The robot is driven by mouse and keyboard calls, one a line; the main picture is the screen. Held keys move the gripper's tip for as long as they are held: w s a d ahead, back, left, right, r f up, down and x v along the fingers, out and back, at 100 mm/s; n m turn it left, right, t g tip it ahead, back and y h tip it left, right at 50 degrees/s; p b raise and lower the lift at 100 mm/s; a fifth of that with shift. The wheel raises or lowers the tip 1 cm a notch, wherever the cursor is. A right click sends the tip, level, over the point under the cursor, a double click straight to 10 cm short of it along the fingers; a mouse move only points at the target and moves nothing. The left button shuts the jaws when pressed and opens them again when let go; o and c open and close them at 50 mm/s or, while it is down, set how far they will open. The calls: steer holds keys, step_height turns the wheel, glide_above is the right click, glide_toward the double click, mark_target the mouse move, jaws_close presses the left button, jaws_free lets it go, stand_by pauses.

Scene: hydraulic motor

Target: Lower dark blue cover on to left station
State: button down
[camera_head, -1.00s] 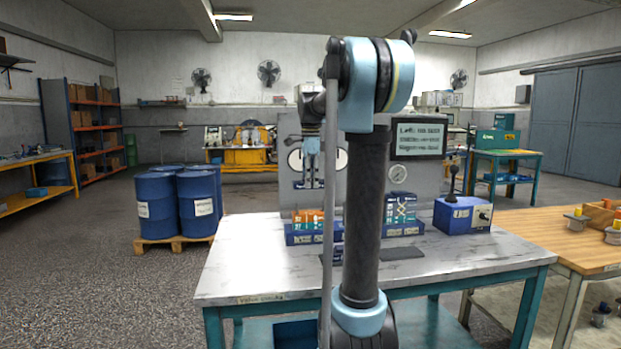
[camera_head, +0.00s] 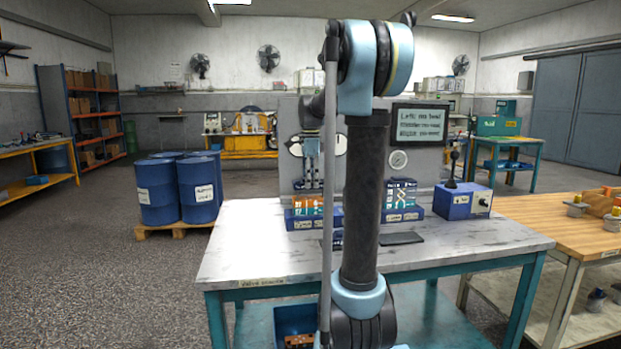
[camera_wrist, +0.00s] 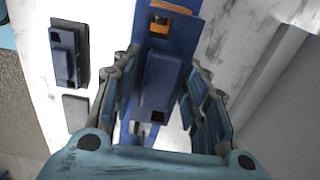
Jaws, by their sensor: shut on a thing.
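The dark blue cover (camera_wrist: 162,78) is between the two fingers of my gripper (camera_wrist: 160,105) in the wrist view. My gripper is shut on it. In the head view my gripper (camera_head: 311,160) points down over the left station (camera_head: 314,220), a blue base with an orange block (camera_head: 308,202) on top. The cover (camera_head: 308,187) shows as a dark strip just above the orange block. I cannot tell whether they touch. The wrist view shows some orange (camera_wrist: 170,8) at its top edge. My arm hides part of the left station's right side.
The right station (camera_head: 402,214) stands beside the left one, with a blue and white block on it. A blue control box with a lever (camera_head: 463,203) is further right. A dark grey pad (camera_head: 401,238) and a small dark blue block (camera_head: 337,241) lie in front.

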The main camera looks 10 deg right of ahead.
steer(key=shift+f, duration=1.45)
steer(key=shift+f, duration=0.55)
steer(key=c, duration=0.8)
jaws_free()
steer(key=shift+c, duration=0.2)
